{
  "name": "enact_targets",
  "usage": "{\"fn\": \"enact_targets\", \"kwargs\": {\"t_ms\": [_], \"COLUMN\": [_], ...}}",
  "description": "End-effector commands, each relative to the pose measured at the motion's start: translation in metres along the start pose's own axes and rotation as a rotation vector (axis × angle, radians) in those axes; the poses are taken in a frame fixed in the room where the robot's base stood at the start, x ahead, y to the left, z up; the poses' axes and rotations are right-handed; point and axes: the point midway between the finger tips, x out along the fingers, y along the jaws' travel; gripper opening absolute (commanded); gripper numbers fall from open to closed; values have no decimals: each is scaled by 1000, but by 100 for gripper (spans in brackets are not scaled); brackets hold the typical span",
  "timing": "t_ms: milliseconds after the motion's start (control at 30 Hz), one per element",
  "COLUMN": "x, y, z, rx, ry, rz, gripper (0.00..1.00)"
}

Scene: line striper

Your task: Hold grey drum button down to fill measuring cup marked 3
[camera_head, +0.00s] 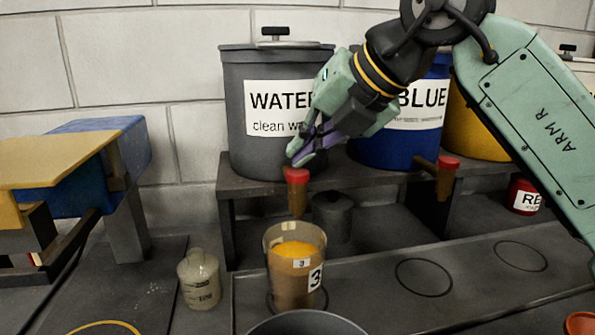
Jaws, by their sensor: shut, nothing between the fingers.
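The grey drum (238,100), labelled WATER, stands on the dark shelf. Its tap (297,200) has a red button (297,175) on top and points down over the measuring cup. My gripper (300,158) is shut and empty, with its fingertips at the red button from above. I cannot tell whether they press it or hover just over it. The measuring cup marked 3 (294,285) stands upright under the tap and holds orange-yellow contents. No stream of water is visible between tap and cup. My gripper and arm hide part of the drum's label.
A blue drum (400,150) with its own red-topped tap (447,175) stands to the right, partly behind my arm. A dark round rim (308,322) is at the bottom edge. Marked circles on the right are empty.

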Motion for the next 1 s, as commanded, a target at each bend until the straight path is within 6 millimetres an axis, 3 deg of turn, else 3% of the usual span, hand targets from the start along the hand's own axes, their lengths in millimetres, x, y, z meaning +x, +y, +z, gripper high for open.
{"fn": "enact_targets", "kwargs": {"t_ms": [1000], "x": [7], "y": [-5], "z": [-5], "rx": [0], "ry": [1], "rz": [0], "gripper": [0]}}
